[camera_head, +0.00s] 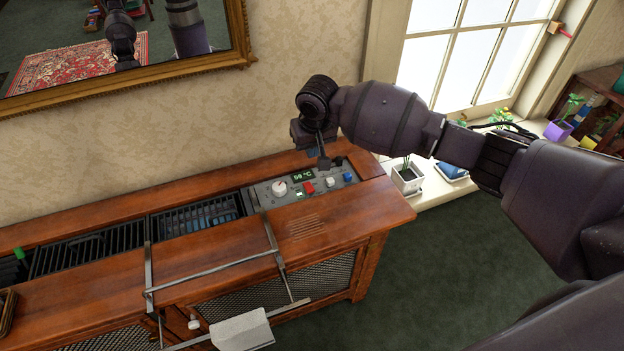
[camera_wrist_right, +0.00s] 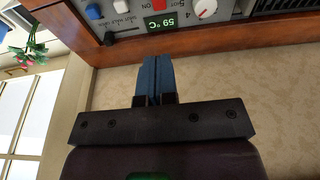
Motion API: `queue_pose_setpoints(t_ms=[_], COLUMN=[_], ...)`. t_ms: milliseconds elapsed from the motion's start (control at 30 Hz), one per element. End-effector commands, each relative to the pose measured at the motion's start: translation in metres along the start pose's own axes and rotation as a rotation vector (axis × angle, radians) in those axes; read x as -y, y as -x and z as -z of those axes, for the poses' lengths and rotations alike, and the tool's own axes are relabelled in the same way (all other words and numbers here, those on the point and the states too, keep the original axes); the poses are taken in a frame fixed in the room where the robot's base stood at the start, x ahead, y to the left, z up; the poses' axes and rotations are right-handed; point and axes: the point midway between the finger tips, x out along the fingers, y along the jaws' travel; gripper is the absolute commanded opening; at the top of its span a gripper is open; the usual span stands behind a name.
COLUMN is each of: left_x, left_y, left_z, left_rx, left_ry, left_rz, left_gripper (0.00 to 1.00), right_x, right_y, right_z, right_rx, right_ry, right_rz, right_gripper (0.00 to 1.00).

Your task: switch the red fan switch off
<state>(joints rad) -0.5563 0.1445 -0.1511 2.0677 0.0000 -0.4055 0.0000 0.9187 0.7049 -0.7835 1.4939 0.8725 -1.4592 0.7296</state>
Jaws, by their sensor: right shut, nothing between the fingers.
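The red fan switch (camera_head: 307,187) sits on a grey control panel (camera_head: 262,195) set into the wooden cabinet's top. In the right wrist view the red switch (camera_wrist_right: 159,3) is cut by the top edge, with "ON" lettering beside it. Its rocker position is too small to tell. My right gripper (camera_head: 323,164) is shut and empty, above the back of the panel, beyond the red switch. Its blue fingers (camera_wrist_right: 152,60) lie together in the right wrist view, pointing toward the panel and apart from the switch. My left gripper is not in view.
Around the switch are a white dial (camera_head: 280,188), a display (camera_head: 302,177) reading 59 °C, a white button (camera_head: 331,182) and a blue one (camera_head: 347,177). Dark grilles (camera_head: 90,248) lie left. A potted plant (camera_head: 407,177) stands on the windowsill. The wall rises behind the cabinet.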

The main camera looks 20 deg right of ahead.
Motion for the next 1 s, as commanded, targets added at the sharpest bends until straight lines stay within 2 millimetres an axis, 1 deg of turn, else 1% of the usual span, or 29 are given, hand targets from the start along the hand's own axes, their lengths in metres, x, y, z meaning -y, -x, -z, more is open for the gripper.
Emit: queue_pose_setpoints(t_ms=[333, 467, 567, 800, 1000], left_x=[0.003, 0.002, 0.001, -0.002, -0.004], left_y=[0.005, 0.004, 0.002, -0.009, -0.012], left_z=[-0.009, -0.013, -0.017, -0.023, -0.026], left_rx=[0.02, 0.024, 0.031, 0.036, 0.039], left_ry=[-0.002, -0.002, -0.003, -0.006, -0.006], left_rz=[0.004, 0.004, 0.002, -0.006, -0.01], left_gripper=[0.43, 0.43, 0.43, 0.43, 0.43], right_x=[0.0, 0.0, 0.0, 0.0, 0.0], right_y=[0.0, -0.006, -0.018, -0.061, -0.097], right_z=[0.001, 0.0, 0.0, -0.001, -0.002], right_rx=[-0.003, -0.002, 0.0, 0.003, 0.004], right_ry=[-0.008, -0.008, -0.009, -0.008, -0.008], right_rz=[0.001, 0.001, 0.002, 0.001, 0.001], right_gripper=[0.0, 0.0, 0.0, 0.0, 0.0])
